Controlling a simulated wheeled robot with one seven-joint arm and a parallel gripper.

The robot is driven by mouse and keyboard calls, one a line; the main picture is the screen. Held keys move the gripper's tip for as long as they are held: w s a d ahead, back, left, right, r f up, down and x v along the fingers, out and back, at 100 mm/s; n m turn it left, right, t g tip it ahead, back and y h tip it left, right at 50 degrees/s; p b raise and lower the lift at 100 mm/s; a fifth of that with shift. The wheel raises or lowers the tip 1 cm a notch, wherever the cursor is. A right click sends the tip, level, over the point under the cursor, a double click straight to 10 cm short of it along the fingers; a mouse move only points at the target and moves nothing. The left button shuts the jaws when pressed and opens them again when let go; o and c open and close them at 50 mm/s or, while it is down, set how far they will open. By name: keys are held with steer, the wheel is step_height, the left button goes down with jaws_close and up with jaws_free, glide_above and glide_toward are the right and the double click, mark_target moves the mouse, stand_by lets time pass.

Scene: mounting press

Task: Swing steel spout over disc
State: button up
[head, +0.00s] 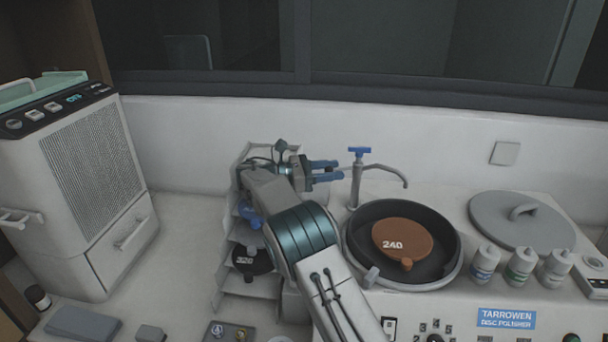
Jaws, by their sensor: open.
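The steel spout (386,169) is a curved pipe on an upright post with a blue handle (359,151) on top, at the back left of the polisher bowl. Its tip points right and ends behind the bowl's back right rim. The brown disc (402,238), marked 240, lies in the dark round bowl (362,225). My gripper (340,172) is left of the spout post, with its blue fingers pointing right toward it. The fingers are apart and nothing shows between them. Whether a fingertip touches the post is hard to tell.
A grey lid (490,212) with a handle lies right of the bowl. Several bottles (519,265) stand in front of it. A rack (230,268) with a dark disc (252,260) is behind my arm. A large white machine (95,185) stands at left. A wall is close behind.

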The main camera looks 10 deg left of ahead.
steer(key=b+v, duration=0.1)
steer(key=v, duration=1)
